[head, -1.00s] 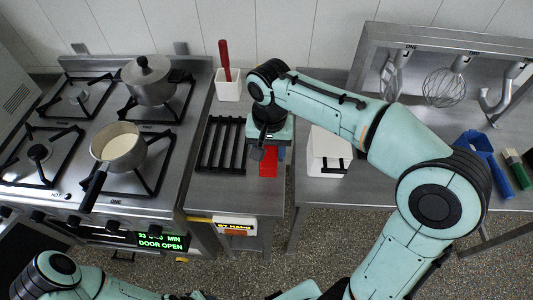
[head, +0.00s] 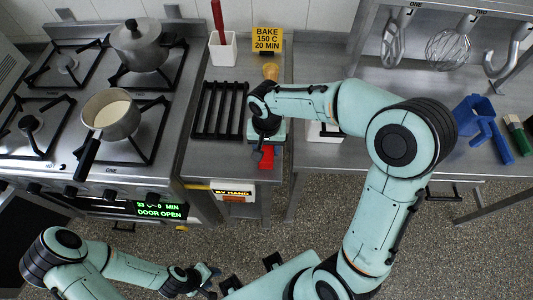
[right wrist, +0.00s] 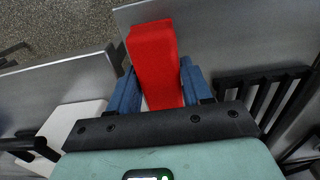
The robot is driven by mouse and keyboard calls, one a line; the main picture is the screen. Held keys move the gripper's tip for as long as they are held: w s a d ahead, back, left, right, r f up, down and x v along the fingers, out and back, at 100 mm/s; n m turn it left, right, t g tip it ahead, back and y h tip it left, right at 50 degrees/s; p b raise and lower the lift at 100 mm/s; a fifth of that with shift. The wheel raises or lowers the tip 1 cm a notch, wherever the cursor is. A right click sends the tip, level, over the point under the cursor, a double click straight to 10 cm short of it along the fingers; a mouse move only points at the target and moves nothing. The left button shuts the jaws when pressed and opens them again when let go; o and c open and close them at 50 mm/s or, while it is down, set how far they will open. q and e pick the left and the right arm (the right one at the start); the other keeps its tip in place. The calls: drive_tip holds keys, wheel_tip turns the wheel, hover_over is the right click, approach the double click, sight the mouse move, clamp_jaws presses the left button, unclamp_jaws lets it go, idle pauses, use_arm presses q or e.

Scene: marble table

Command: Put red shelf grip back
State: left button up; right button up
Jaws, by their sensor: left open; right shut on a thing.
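The red shelf grip (right wrist: 155,58) is a red block between the blue fingers of my right gripper (right wrist: 154,84) in the right wrist view. That gripper is shut on it. In the head view the red grip (head: 267,158) shows just below my right gripper (head: 265,146), over the front part of the narrow steel counter, right of the black rack. Whether it touches the counter I cannot tell. My left gripper (head: 213,281) is open and empty at the bottom of the head view, over the floor, away from the counter.
The black slotted rack (head: 219,108) lies on the counter (head: 205,163). Behind stand a white holder (head: 222,50) with a red handle and a yellow bake sign (head: 268,39). A stove with a pan (head: 111,108) is left. A white box (head: 322,132) is partly hidden by my right arm.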

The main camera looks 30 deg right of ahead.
wheel_tip(320, 180, down, 4)
drive_tip(key=shift+f, duration=0.1)
drive_tip(key=o, duration=1.1)
drive_tip(key=shift+f, duration=0.1)
drive_tip(key=r, duration=1.3)
drive_tip(key=shift+s+d+r, duration=0.15)
drive_tip(key=shift+s+r, duration=0.05)
drive_tip(key=shift+s, duration=0.05)
